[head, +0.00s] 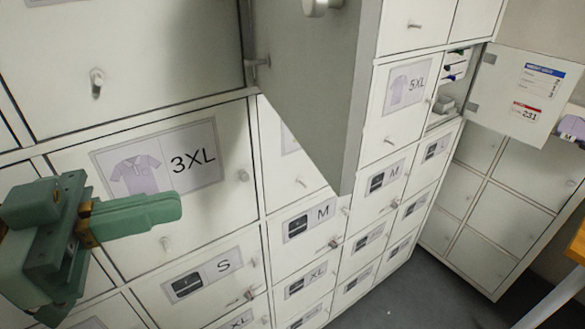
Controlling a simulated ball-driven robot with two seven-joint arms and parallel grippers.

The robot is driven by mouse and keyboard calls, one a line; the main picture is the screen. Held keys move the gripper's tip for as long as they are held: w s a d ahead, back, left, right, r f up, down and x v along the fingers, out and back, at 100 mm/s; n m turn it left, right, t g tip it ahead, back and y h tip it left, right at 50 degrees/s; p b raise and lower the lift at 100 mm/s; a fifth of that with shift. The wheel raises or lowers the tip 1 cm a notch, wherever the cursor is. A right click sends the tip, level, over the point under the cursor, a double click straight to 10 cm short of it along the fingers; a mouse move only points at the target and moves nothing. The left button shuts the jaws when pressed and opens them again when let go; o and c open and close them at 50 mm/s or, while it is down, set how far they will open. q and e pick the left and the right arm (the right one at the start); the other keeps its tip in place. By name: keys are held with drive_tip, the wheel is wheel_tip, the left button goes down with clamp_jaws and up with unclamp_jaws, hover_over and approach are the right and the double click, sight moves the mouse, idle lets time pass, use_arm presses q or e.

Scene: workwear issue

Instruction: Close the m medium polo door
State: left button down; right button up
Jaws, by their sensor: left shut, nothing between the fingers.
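A large grey locker door (310,75) stands open at the top middle, swung out from the white locker front. Its hinge shows at its left side; no size label shows on the part I see, so I cannot tell whether it is the M polo door. My left gripper (178,207) is at the left, its green fingers shut and empty, pointing right in front of the closed 3XL polo door (215,195). It is below and left of the open door, apart from it. My right gripper is not in view.
Closed doors labelled M (335,215), S (205,285) and 5XL (397,125) surround the open door. Another small door (515,85) stands open at the right, its compartment holding small items. Grey floor (425,290) is clear at lower right, beside a wooden edge (577,245).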

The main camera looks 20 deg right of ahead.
use_arm(q)
drive_tip(key=p, duration=0.7)
approach(324, 168)
drive_tip(key=d, duration=0.6)
drive_tip(key=shift+w+r, duration=0.2)
drive_tip(key=shift+w, duration=0.1)
drive_tip(key=shift+d+f, duration=0.15)
drive_tip(key=shift+d, duration=0.3)
drive_tip(key=shift+w, duration=0.1)
